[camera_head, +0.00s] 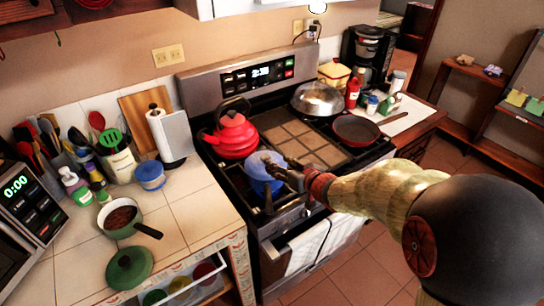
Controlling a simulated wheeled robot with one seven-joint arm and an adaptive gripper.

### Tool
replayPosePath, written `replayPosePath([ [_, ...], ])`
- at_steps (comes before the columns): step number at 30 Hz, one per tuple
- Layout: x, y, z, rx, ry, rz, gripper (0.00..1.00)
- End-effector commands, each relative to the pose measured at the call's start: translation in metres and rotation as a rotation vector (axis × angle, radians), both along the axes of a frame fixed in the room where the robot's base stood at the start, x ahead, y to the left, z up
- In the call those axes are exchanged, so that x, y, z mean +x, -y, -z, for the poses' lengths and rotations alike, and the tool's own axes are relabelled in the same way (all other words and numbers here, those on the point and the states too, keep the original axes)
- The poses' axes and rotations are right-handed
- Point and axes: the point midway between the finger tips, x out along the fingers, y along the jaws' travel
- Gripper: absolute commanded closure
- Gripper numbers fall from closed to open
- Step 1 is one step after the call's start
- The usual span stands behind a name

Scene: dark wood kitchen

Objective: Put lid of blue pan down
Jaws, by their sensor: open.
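The blue pan (259,186) stands on the front left of the stove, with a dark handle toward the front. A lighter blue round surface at its top looks like the lid (260,161), resting on the pan. I cannot make out a lid knob, and the lid's right edge is partly hidden by my gripper. My gripper (285,165) is open at the right side of the pan, at about rim height. The gap between its fingers is small in this view, and I cannot tell whether it touches the lid.
A red kettle (233,136) stands close behind the pan on the left. A domed pan (318,98) and a red pan (356,130) are at the stove's back and right. A green pot (120,220) and green lid (129,267) sit on the left counter, with bare tiles (190,213) to their right.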

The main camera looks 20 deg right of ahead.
Motion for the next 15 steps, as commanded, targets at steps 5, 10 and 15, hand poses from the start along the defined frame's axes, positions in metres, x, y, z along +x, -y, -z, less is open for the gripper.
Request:
replayPosePath([
  [5,-0.022,0.007,-0.01,-0.001,0.0,0.002,0.55],
  [10,-0.029,0.011,-0.018,-0.015,0.0,0.015,0.55],
  [15,-0.039,0.035,-0.053,-0.12,-0.031,0.141,0.55],
])
